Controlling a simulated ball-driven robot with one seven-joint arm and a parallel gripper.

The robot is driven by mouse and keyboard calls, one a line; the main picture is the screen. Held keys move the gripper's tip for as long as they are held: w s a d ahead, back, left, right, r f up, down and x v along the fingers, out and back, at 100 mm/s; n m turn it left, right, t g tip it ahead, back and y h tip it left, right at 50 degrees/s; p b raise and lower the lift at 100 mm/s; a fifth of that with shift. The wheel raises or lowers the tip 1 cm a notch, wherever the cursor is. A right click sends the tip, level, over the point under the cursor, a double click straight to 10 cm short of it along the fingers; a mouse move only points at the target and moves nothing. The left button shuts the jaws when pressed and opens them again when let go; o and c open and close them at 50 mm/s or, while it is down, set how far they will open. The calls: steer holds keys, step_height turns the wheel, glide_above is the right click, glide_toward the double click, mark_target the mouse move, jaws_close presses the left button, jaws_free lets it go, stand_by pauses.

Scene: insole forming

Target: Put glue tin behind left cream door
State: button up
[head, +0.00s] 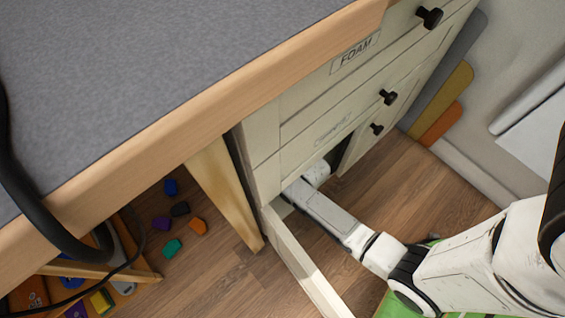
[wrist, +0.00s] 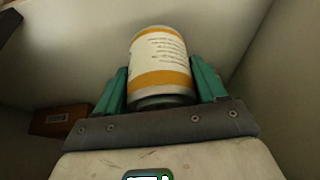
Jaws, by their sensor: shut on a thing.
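The glue tin (wrist: 160,62), white-labelled with orange bands, stands out between the teal fingers of my gripper (wrist: 160,72) in the wrist view. The gripper is shut on it. Pale walls surround the tin, so it is inside the cabinet. The left cream door (head: 303,264) is swung open in the head view. My arm reaches past it into the opening of the cream cabinet (head: 262,160). The tin and fingertips are hidden in the head view. Whether the tin touches the cabinet floor, I cannot tell.
A small brown box (wrist: 60,120) lies inside the cabinet, left of my gripper. The closed right door (head: 358,148) and a drawer marked FOAM (head: 350,58) are beside and above the opening. The grey-topped bench (head: 150,80) overhangs at left. Coloured blocks (head: 172,248) lie on the floor.

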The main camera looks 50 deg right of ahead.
steer(key=shift+w+d, duration=0.2)
steer(key=shift+w, duration=0.85)
steer(key=b+x, duration=0.2)
steer(key=b, duration=0.1)
steer(key=shift+f, duration=0.45)
steer(key=shift+w+f, duration=0.1)
steer(key=shift+f, duration=0.25)
steer(key=shift+f+b, duration=0.15)
steer(key=shift+b, duration=0.15)
steer(key=o, duration=1.2)
